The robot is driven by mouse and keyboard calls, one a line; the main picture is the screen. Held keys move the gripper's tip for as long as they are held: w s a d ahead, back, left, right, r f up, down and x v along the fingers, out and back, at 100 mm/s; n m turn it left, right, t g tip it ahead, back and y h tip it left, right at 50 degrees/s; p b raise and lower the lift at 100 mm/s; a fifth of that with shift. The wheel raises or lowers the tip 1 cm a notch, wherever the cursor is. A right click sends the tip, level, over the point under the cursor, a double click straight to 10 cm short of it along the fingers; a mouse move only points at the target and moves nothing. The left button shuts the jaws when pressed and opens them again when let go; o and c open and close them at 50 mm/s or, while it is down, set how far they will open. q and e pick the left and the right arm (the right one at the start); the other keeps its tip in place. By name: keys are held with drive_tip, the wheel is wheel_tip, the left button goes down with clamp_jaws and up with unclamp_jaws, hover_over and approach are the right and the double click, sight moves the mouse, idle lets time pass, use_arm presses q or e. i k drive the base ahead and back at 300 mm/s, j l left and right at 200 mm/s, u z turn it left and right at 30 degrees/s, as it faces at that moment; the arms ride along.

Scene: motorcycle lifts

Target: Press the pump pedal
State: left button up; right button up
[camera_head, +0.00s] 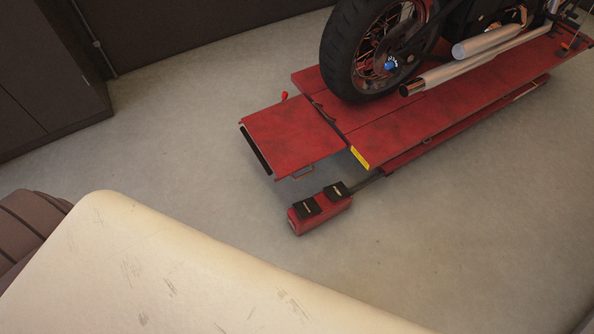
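The pump unit (325,217) is a small red box on the floor, just in front of the red motorcycle lift (290,135). Two black pedals sit on its top, a nearer left one (305,208) and a farther right one (336,190). I cannot tell from their looks which one is the pump pedal. A dark rod or hose (368,181) runs from the unit towards the lift's underside. Nothing touches the pedals. Neither of my grippers is in view.
A motorcycle (385,50) stands on the lift, its wheel towards the lift's lower end plate. A dark cabinet (50,85) stands at the upper left. The grey floor (440,240) around the pump unit is clear. The floor at the lower left is hidden.

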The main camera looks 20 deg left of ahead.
sight(338, 191)
drive_tip(key=u, duration=0.25)
drive_tip(key=i+l+z, duration=0.1)
drive_tip(key=i, duration=0.35)
drive_tip(key=i+l+z, duration=0.1)
drive_tip(key=i, duration=0.35)
